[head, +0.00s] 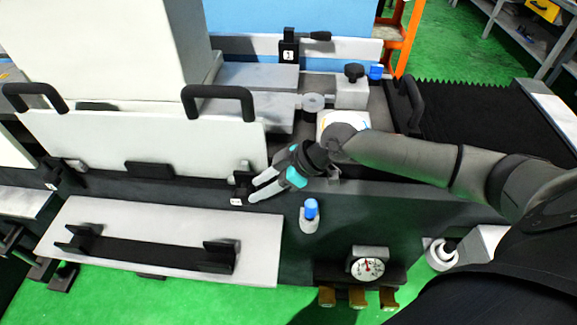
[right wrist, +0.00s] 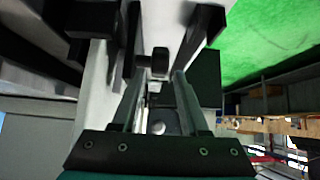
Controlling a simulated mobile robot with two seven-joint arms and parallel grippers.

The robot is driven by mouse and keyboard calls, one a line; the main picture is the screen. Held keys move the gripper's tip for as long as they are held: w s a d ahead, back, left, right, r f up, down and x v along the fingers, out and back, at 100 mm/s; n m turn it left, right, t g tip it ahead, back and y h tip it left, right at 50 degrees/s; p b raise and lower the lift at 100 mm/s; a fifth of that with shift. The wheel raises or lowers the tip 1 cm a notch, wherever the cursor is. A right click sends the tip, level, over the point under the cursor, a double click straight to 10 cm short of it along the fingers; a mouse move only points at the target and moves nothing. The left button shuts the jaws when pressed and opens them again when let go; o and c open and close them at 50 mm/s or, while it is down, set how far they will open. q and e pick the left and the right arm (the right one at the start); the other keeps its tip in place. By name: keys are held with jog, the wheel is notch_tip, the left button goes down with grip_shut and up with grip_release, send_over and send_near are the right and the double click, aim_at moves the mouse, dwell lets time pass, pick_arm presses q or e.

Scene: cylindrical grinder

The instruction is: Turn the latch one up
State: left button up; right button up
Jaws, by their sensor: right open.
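A small dark latch (head: 241,184) with a white tag sits at the lower right corner of the white cover panel (head: 150,140) in the head view. Similar tagged latches are at the panel's lower left (head: 55,172) and at the back on the grey rail (head: 289,45). The tag numbers are too small to read surely. My right gripper (head: 254,191) is open, its fingertips just right of the lower right latch. In the right wrist view a dark block (right wrist: 154,62) lies ahead between the fingertips; contact cannot be told. My left gripper is not in view.
A blue-topped knob (head: 310,208) and a dial gauge (head: 367,268) stand to the right of and below my gripper. A white lower panel with a black handle (head: 150,252) lies in front. Black handles (head: 218,92) stick up from the cover.

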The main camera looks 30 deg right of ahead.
jog(key=v, duration=1)
dwell(0.3)
